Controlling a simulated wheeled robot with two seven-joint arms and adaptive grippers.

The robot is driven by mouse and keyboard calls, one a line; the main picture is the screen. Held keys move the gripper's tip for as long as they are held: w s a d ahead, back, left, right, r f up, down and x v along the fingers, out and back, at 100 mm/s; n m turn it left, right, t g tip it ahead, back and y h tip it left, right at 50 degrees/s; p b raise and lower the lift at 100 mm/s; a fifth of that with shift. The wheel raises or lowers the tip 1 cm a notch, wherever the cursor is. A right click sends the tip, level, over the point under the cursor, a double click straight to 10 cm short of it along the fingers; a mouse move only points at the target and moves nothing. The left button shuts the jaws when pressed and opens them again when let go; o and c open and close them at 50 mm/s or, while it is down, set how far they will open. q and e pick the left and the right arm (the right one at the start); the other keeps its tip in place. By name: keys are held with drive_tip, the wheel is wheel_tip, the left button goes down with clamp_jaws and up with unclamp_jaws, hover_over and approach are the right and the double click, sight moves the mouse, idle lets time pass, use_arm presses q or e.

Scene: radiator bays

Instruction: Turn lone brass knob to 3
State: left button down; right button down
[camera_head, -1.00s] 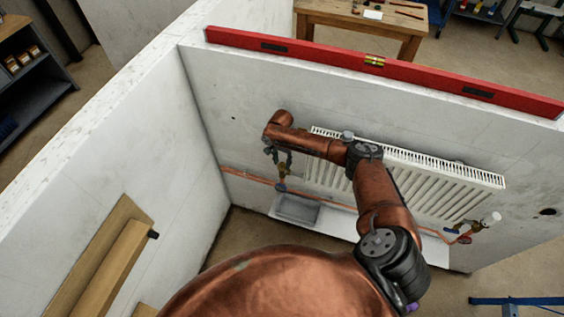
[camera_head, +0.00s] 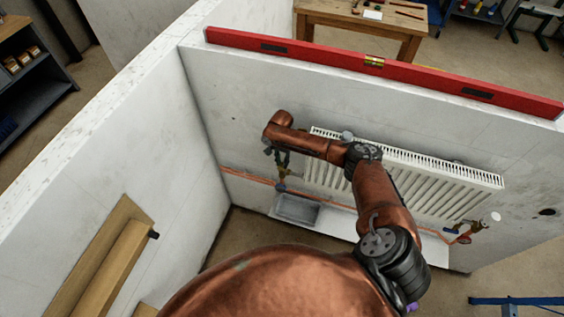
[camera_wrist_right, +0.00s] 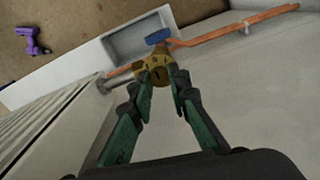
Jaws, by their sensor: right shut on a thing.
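The brass knob (camera_wrist_right: 155,70) is at the left end of the radiator, by the copper pipe. In the wrist view it sits between the fingertips of my right gripper (camera_wrist_right: 160,76), which is shut on it. In the head view my right gripper (camera_head: 281,166) reaches down along the wall at that end, and only a little brass shows beside it. I cannot read any number on the knob. My left gripper is not in view.
The white radiator (camera_head: 430,185) hangs on the wall, with another valve (camera_head: 465,232) at its right end. A grey tray (camera_head: 297,209) lies below the knob. A copper pipe (camera_wrist_right: 235,27) runs along the wall. A red level (camera_head: 375,63) rests on the wall top.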

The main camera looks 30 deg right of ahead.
drive_tip(key=shift+r+n+p, duration=0.15)
drive_tip(key=shift+n+p, duration=0.65)
drive_tip(key=shift+p, duration=0.25)
drive_tip(key=shift+n+p, duration=0.65)
drive_tip(key=shift+n, duration=0.15)
drive_tip(key=n+p, duration=0.1)
drive_tip(key=n, duration=0.2)
drive_tip(key=shift+n, duration=0.3)
drive_tip(key=n, duration=0.4)
drive_tip(key=shift+n+p, duration=0.3)
drive_tip(key=shift+p, duration=0.05)
drive_tip(key=n, duration=0.3)
drive_tip(key=shift+f+n, duration=0.2)
drive_tip(key=shift+n, duration=0.1)
drive_tip(key=n, duration=0.3)
drive_tip(key=shift+n, duration=0.3)
drive_tip(key=n, duration=0.3)
drive_tip(key=shift+s+n, duration=0.1)
drive_tip(key=shift+n, duration=0.2)
drive_tip(key=n, duration=0.4)
drive_tip(key=shift+b, duration=0.4)
drive_tip(key=shift+n, duration=0.3)
